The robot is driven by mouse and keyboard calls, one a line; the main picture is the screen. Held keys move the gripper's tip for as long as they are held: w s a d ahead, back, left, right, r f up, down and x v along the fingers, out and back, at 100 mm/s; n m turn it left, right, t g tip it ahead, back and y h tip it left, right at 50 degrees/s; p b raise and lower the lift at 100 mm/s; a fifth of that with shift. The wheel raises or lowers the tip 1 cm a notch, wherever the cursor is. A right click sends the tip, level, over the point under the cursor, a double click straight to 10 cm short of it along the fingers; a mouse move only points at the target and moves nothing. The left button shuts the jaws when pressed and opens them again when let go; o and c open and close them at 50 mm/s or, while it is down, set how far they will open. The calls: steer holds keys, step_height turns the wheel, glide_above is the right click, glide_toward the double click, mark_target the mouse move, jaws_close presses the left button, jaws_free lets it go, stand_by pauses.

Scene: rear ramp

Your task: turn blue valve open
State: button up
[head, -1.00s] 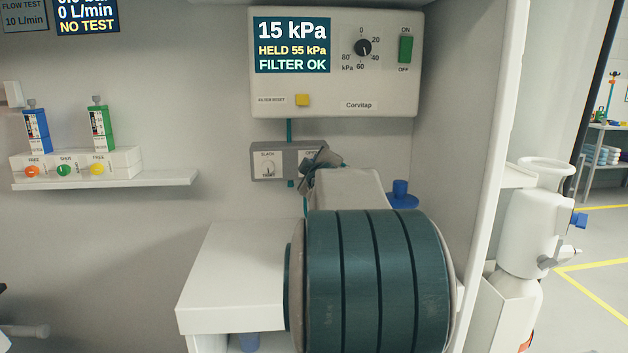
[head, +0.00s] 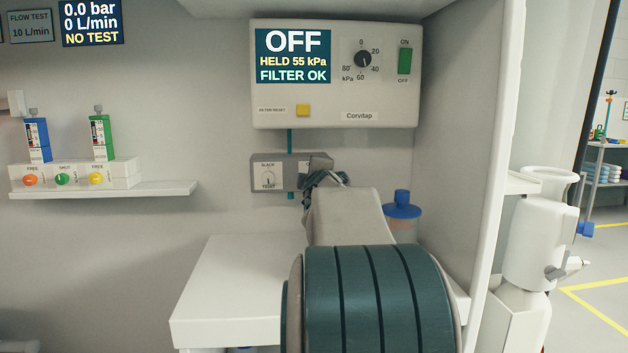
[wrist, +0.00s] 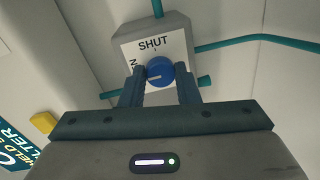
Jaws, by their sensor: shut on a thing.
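The blue valve (wrist: 160,71) is a round blue knob on a grey box with a white label (wrist: 152,47) in the wrist view. The label reads SHUT, and the end of another word shows at its left, partly hidden. My gripper (wrist: 159,88) is shut on the knob, one finger on each side. In the head view my gripper (head: 324,178) is at the right part of the grey valve panel (head: 258,174) and hides the knob there.
Above is the Corvitap control box (head: 384,90), its screen reading OFF, HELD 55 kPa, FILTER OK. A blue-lidded jar (head: 402,210) stands right of my arm. A shelf (head: 150,190) with blue and green units is at left. A white ledge (head: 225,285) lies below.

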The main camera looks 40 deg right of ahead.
steer(key=shift+f, duration=0.1)
steer(key=o, duration=1)
steer(key=shift+a, duration=0.1)
steer(key=shift+c, duration=0.2)
steer(key=v, duration=1.3)
steer(key=shift+s+a, duration=0.2)
steer(key=shift+s, duration=0.1)
steer(key=shift+p, duration=0.35)
